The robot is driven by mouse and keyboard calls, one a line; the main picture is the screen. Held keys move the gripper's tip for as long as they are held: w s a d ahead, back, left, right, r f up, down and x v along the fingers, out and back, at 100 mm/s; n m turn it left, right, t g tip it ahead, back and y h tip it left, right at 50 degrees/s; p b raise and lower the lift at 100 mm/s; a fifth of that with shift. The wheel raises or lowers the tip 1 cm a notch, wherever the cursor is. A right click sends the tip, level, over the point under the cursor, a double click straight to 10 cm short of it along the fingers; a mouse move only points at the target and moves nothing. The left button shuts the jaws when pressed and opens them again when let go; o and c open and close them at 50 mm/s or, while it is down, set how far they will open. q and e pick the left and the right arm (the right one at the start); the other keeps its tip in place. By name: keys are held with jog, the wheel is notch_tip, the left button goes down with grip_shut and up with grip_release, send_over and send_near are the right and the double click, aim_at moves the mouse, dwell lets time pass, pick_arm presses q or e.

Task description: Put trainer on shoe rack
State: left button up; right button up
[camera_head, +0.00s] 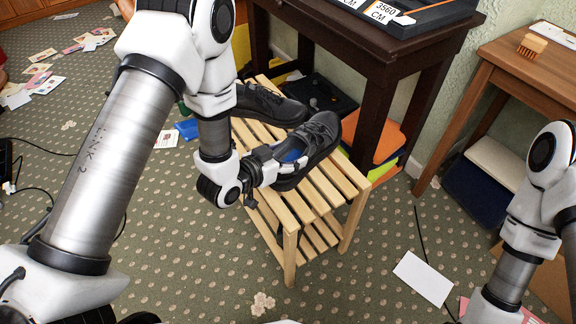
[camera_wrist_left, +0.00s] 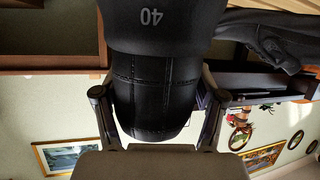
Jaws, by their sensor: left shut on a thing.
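The black trainer (camera_head: 318,138) has a blue inner lining and is over the right part of the slatted wooden shoe rack's top (camera_head: 352,182). I cannot tell whether its sole touches the slats. My left gripper (camera_head: 270,165) is shut on its heel end, and its toe points away from me. In the left wrist view the trainer's heel (camera_wrist_left: 150,85) sits between the two fingers, with an upside-down "40" on it. A second black shoe (camera_head: 268,102) lies on the rack's top, to the left of the trainer. My right gripper is out of view.
A dark wooden table (camera_head: 390,62) stands close behind the rack, with a foot-measuring device (camera_head: 430,15) on it. Coloured boxes (camera_head: 372,135) lie underneath. A brown side table (camera_head: 530,70) holds a brush (camera_head: 532,45). Papers (camera_head: 422,278) lie on the carpet.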

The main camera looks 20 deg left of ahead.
pick_arm(q)
jog(key=f, duration=0.1)
jog(key=f+b, duration=0.1)
jog(key=f, duration=0.1)
jog(key=shift+w+f+b, duration=0.3)
jog(key=shift+f+b, duration=0.05)
jog(key=shift+r, duration=0.1)
jog(key=o, duration=1.4)
